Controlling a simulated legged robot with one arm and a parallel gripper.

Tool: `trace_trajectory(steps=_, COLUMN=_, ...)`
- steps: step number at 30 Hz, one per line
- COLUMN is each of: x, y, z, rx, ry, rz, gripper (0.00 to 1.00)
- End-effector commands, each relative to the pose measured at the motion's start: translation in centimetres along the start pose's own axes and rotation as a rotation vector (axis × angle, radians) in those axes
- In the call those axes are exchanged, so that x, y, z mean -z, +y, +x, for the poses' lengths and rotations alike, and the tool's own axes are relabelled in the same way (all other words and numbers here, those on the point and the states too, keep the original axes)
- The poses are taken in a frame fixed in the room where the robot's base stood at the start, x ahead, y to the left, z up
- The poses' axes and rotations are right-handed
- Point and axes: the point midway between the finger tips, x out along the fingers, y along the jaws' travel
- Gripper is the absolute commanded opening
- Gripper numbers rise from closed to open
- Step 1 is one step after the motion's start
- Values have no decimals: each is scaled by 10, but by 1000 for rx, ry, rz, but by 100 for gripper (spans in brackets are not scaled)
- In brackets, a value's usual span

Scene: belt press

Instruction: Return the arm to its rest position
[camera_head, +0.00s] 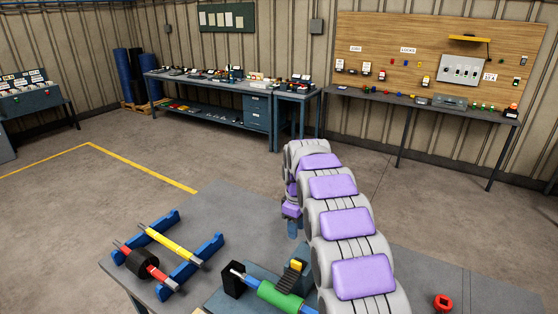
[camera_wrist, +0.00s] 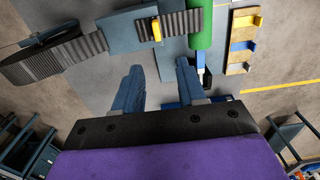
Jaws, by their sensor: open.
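My arm of grey links with purple pads rises from the lower right of the head view. My gripper (camera_head: 292,228) hangs at its far end, blue fingers pointing down over the grey table (camera_head: 225,205). In the wrist view my gripper (camera_wrist: 157,82) is open, with two blue fingers apart and nothing between them. A green roller (camera_head: 278,296) and a black ribbed belt (camera_head: 292,277) with a yellow piece (camera_head: 296,265) lie nearer the table's front. The wrist view also shows the green roller (camera_wrist: 201,25), the belt (camera_wrist: 55,62) and the yellow piece (camera_wrist: 155,29) beyond the fingers.
A blue rack (camera_head: 203,262) at the table's left holds a yellow roller (camera_head: 172,243) and a red-and-black roller (camera_head: 142,263). A red ring-like part (camera_head: 443,302) lies at right. Workbenches (camera_head: 255,92) and a wooden tool board (camera_head: 440,50) stand along the wall. Open floor lies between.

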Motion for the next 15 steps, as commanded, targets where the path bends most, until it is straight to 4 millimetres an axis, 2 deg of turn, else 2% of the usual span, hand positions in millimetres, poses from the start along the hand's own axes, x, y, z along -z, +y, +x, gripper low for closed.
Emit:
trace_trajectory(steps=5, x=-18, y=-15, z=-15, rx=4, ry=-7, rz=59, gripper=40)
trace_trajectory(steps=15, x=-78, y=-73, z=-51, rx=21, ry=-31, rz=258, gripper=40)
